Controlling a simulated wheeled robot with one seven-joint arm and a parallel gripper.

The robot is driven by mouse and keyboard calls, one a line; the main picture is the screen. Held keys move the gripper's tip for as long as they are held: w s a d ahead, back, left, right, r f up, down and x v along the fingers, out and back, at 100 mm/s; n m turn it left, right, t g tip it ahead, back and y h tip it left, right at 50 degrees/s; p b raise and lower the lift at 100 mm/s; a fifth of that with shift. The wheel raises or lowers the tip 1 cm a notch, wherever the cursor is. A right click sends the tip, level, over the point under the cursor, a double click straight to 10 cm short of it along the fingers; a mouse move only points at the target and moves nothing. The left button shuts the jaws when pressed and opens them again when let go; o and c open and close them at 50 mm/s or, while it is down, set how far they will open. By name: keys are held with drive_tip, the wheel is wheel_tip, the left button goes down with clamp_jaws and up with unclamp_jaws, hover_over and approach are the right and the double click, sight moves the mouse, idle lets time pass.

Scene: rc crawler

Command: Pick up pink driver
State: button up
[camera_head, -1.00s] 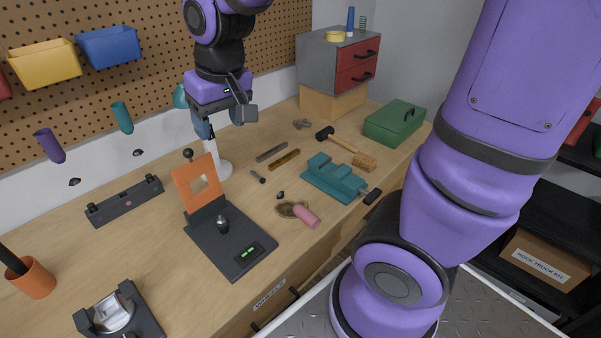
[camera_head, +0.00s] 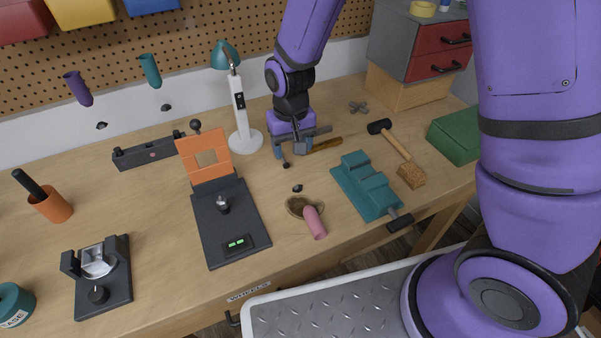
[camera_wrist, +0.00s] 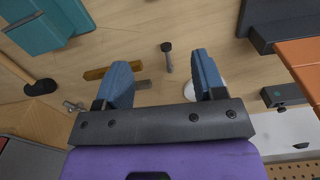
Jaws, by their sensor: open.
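The pink driver (camera_head: 315,222) shows in the head view as a pink cylinder near the front edge of the workbench. Its upper end rests at the rim of a small brown dish (camera_head: 293,206); the rest of the tool is hard to make out. My gripper (camera_head: 291,148) is above the bench, behind the driver and slightly left of it, well apart from it. In the wrist view my gripper (camera_wrist: 163,78) has its two blue fingers spread with nothing between them. The pink driver is not visible in the wrist view.
A teal vise (camera_head: 368,187) stands right of the driver, and a dark stand with an orange panel (camera_head: 205,158) stands left. A mallet (camera_head: 397,147) lies behind the vise. A yellow bar (camera_head: 326,144) and a short black-headed tool (camera_wrist: 167,50) lie near my gripper.

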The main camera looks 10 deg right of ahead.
sight(292, 172)
drive_tip(key=shift+a+f, duration=0.1)
drive_tip(key=shift+f, duration=4.55)
clamp_jaws()
drive_tip(key=c, duration=1)
unclamp_jaws()
